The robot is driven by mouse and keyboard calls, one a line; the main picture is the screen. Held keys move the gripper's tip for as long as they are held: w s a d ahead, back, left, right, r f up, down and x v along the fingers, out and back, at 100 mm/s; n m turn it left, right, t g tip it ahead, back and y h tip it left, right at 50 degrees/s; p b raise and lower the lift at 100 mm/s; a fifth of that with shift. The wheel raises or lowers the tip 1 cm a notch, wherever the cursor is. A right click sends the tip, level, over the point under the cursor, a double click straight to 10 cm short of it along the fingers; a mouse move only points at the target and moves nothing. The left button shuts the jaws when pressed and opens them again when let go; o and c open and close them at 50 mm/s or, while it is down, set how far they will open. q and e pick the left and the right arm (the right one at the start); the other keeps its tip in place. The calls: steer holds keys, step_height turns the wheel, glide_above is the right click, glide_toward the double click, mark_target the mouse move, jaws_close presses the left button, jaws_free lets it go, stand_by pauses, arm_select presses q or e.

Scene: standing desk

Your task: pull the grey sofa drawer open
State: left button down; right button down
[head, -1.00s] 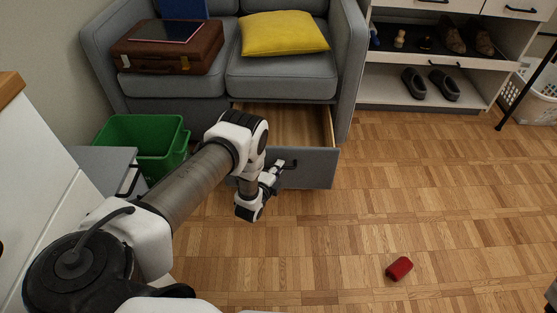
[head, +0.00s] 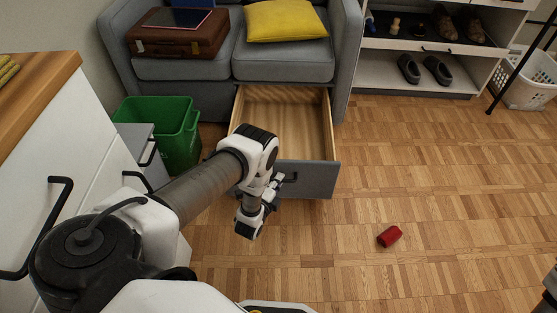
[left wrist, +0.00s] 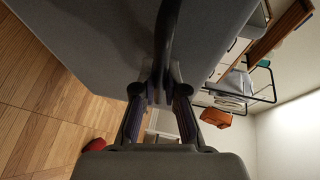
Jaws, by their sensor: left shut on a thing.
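The grey sofa drawer (head: 305,181) stands pulled out below the sofa in the head view, its wooden inside bare in the part I see. Its dark handle (head: 290,178) is on the front panel. My left gripper (head: 278,183) is at the panel, shut on the handle. In the left wrist view the fingers (left wrist: 160,88) close around the dark handle bar (left wrist: 168,40) against the grey drawer front (left wrist: 100,40). My arm hides the drawer's left part.
A green bin (head: 168,130) stands left of the drawer. A red object (head: 390,236) lies on the floor at the right. The sofa (head: 283,60) holds a yellow cushion (head: 285,20) and a brown suitcase (head: 178,38). The floor before the drawer is clear.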

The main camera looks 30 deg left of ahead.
arm_select(q)
steer(key=c, duration=1.5)
jaws_free()
steer(key=shift+s, duration=0.1)
steer(key=v, duration=1.1)
steer(key=shift+s+r, duration=0.1)
steer(key=shift+s, duration=0.3)
